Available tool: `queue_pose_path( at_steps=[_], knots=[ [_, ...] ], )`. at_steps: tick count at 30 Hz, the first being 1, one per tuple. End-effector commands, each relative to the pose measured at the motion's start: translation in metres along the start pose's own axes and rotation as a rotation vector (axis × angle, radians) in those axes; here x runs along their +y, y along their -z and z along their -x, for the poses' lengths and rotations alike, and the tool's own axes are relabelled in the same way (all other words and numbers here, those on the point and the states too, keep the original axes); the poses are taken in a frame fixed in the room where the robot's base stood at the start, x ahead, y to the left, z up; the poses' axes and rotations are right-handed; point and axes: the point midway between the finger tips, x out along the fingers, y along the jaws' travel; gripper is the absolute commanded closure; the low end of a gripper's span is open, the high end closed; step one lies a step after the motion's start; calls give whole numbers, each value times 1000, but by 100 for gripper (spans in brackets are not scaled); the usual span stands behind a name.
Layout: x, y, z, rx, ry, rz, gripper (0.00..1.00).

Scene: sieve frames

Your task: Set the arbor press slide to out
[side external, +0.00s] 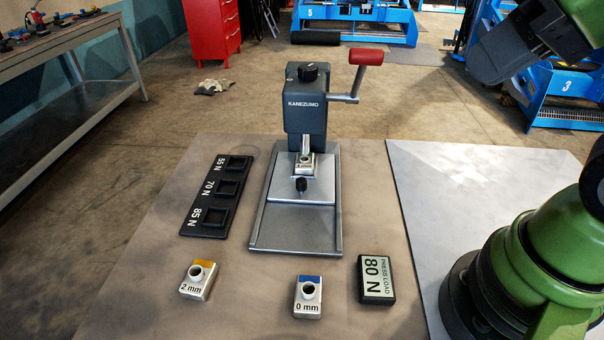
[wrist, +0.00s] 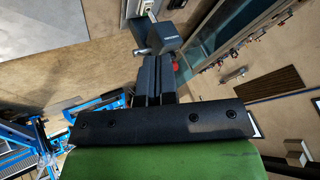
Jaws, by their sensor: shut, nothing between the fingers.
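The dark grey arbor press (side external: 305,105) stands upright on the table, with a red-gripped lever at its right. The slide sits at the back of the base, under the ram, and the base's front (side external: 296,238) is bare. A small silver block (side external: 304,164) is on the slide beneath the ram. In the wrist view, my gripper (wrist: 154,62) is shut and empty. My dark gripper body is high at the upper right in the side view, well apart from the slide.
A black tray (side external: 198,231) marked 55 N, 70 N and 85 N lies left of the press. In front are a 2 mm block (side external: 195,284), a 0 mm block (side external: 307,300) and a press load display (side external: 376,290) reading 80 N. Bare table lies between them.

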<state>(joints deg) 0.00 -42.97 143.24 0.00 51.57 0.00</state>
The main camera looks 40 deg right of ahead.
Motion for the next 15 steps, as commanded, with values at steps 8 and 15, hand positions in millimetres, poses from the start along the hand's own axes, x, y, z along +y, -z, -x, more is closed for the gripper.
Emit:
queue_pose_path(
  at_steps=[8, 15],
  knots=[
    [0, 0, 0, -1, 0, 2, 86],
    [-13, 27, -12, -105, -42, 214, 52]
  ],
)
